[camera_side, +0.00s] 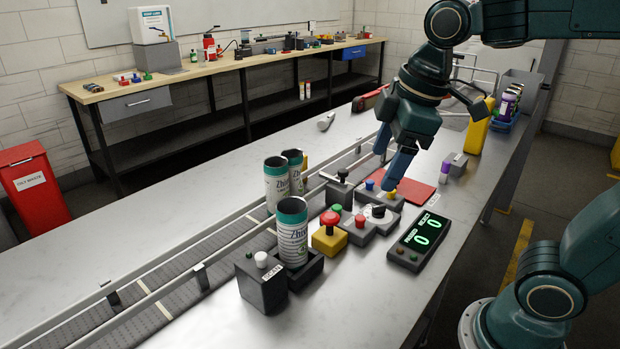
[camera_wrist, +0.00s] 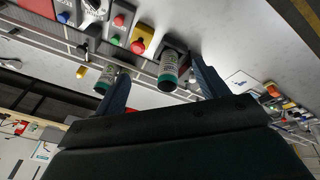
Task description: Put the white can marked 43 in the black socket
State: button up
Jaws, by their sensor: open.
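A white can (camera_side: 292,238) with a teal rim stands upright in the black socket (camera_side: 312,268) beside the conveyor. Two similar cans, a nearer one (camera_side: 277,184) and a farther one (camera_side: 295,170), stand upright on the conveyor. I cannot read 43 on any of them. My gripper (camera_side: 394,172) is open and empty, above the table's control boxes and well to the right of the cans. In the wrist view, the fingers (camera_wrist: 161,68) frame the scene, with the socket can (camera_wrist: 168,72) between them in the picture and another can (camera_wrist: 104,80) near the left finger.
The conveyor (camera_side: 200,265) has metal side rails. A yellow box with a red button (camera_side: 330,232), grey button boxes (camera_side: 358,228) and a green counter showing two zeros (camera_side: 420,240) stand right of the socket. A red pad (camera_side: 412,190) lies beyond.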

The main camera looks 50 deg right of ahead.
jog(key=s+d+f+m+t, duration=0.2)
jog(key=s+f+m, duration=0.1)
jog(key=s+m, duration=0.5)
jog(key=shift+s+d+f, duration=0.2)
jog(key=shift+s+d, duration=0.1)
jog(key=shift+d, duration=0.05)
jog(key=shift+o, duration=0.5)
jog(key=shift+w, duration=0.1)
